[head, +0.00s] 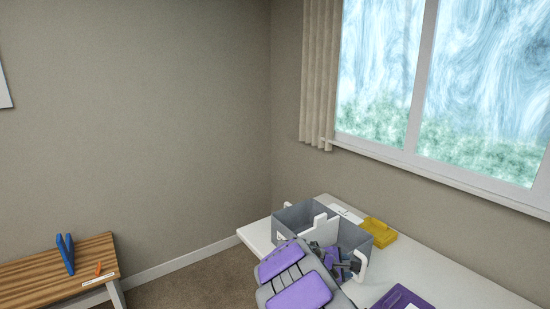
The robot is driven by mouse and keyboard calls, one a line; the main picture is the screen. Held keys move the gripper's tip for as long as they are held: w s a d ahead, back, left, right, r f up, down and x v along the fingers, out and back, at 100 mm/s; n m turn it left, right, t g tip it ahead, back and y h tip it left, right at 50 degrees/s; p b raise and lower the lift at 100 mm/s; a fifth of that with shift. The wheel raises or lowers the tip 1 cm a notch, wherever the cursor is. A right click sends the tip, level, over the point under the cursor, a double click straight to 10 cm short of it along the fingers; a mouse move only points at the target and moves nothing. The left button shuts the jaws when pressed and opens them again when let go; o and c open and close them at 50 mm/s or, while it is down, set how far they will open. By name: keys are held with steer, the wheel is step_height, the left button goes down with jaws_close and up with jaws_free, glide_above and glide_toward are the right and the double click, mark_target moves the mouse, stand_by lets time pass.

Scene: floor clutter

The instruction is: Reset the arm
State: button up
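My arm, grey with purple panels, rises from the bottom of the head view toward a grey divided bin (293,221) with white handles on a white table. My gripper (340,262) appears as small dark grey and purple parts at the bin's near right compartment, overlapping it in the picture. I cannot tell whether it is inside the bin or just in front of it. Its fingers are too small and crowded to show whether they are open or shut, or whether they hold anything.
The white table (445,283) runs along the window wall, with a yellow container (379,232) behind the bin and a purple item (402,298) at the front. A wooden bench (50,275) at left holds a blue object (66,254). Carpet lies between them.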

steer(key=s+d+r+m+g, duration=0.2)
steer(key=s+r+m, duration=0.1)
steer(key=s, duration=0.4)
steer(key=s+d+r+m+g, duration=0.1)
steer(key=s+d+r+m, duration=0.2)
steer(key=s, duration=0.4)
steer(key=s+d+r+m+g, duration=0.2)
steer(key=s+r+m, duration=0.15)
steer(key=s, duration=0.45)
steer(key=s+a+f+m+g+y, duration=0.1)
steer(key=s+a+m+y, duration=0.2)
steer(key=s+a, duration=0.4)
steer(key=s+a+f+m+g+y, duration=0.1)
steer(key=s+a+y, duration=0.4)
steer(key=s, duration=1.5)
steer(key=shift+s+a+f+m+g+y, duration=0.3)
steer(key=shift+a+m+g, duration=0.5)
steer(key=shift+a+m, duration=0.25)
